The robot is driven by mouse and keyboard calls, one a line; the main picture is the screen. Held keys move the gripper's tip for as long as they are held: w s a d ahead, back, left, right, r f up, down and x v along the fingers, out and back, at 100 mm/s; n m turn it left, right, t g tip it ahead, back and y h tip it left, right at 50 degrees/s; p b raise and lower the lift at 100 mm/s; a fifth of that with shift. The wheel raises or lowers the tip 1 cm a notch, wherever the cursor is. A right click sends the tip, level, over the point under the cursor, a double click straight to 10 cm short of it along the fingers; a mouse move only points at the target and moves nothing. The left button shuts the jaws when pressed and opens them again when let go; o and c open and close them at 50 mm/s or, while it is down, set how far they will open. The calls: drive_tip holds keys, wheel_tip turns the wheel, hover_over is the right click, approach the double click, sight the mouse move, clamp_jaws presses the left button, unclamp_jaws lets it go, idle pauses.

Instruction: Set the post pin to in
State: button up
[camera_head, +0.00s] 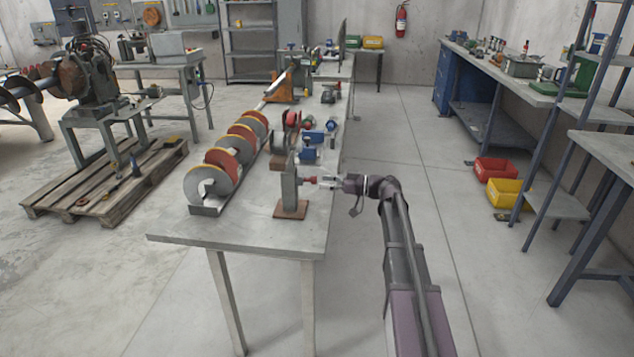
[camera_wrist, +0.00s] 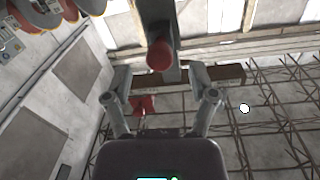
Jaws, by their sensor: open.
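A grey upright post (camera_head: 290,188) stands on a brown base plate near the front right edge of the long metal table. The post pin (camera_head: 308,180) sticks out of its right side with a red knob. My gripper (camera_head: 325,182) is open, level with the pin and just right of its knob. In the wrist view the red knob (camera_wrist: 160,54) lies ahead, about centred between the spread fingers. I cannot tell whether they touch it. A smaller red part (camera_wrist: 143,105) shows between the fingers; I cannot tell what it is.
A row of red and yellow auger discs (camera_head: 215,180) lies left of the post. Blue and red fittings (camera_head: 311,146) stand behind it on the table (camera_head: 240,233). The aisle floor right of the table is clear around my arm. Shelving (camera_head: 560,205) stands far right.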

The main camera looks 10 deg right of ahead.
drive_tip(key=v, duration=0.7)
drive_tip(key=shift+s+d, duration=0.2)
drive_tip(key=shift+d, duration=0.15)
